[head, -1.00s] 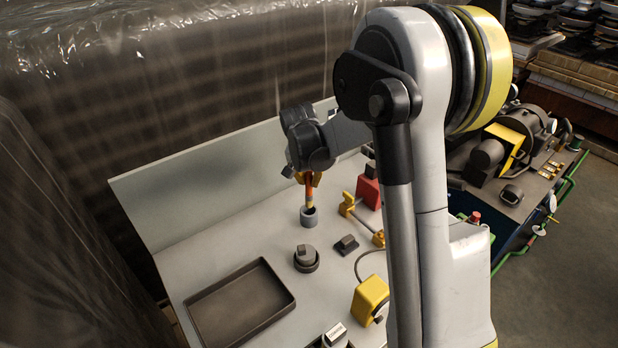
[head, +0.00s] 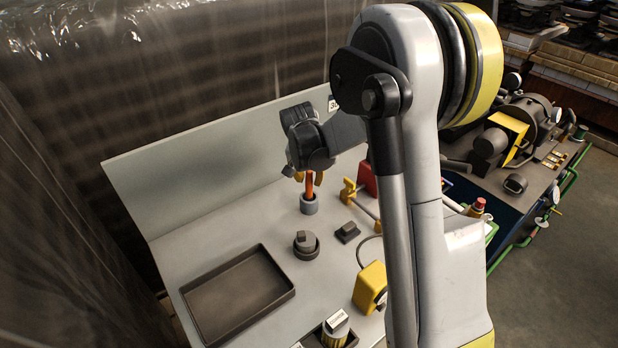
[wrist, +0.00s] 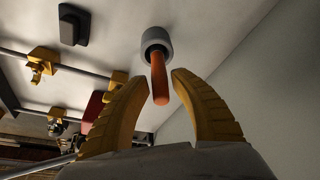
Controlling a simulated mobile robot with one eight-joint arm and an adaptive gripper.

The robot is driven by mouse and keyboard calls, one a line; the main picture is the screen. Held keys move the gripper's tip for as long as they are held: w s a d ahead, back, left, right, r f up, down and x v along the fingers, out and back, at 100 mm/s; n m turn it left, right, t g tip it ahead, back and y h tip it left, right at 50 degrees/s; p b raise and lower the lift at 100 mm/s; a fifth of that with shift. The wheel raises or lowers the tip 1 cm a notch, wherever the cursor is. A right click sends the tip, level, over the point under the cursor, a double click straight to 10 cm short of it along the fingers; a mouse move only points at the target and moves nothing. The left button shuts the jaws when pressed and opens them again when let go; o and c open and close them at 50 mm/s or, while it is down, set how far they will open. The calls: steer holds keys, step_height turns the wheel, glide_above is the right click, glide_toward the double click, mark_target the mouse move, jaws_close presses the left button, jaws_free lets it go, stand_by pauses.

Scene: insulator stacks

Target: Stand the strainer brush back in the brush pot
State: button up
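The strainer brush (head: 309,185) shows as an orange-red handle standing in the small grey brush pot (head: 309,205) on the bench. In the wrist view the handle (wrist: 159,80) comes out of the mouth of the pot (wrist: 156,42) and leans slightly. Its lower end is hidden inside the pot. My gripper (wrist: 153,78) has its yellow fingers spread, one on each side of the handle's free end, with a gap to each. It holds nothing. In the head view the fingers (head: 309,178) are just above the pot, beside the handle.
A dark empty tray (head: 238,296) lies at the front left of the bench. A dark round block (head: 306,245), a small dark block (head: 347,232), a yellow block (head: 370,287) and a yellow clamp with a rod (head: 348,191) stand nearby. A raised panel (head: 220,165) edges the back.

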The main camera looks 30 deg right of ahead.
stand_by(0.3)
steer(key=v, duration=1.2)
steer(key=shift+f, duration=0.1)
stand_by(0.5)
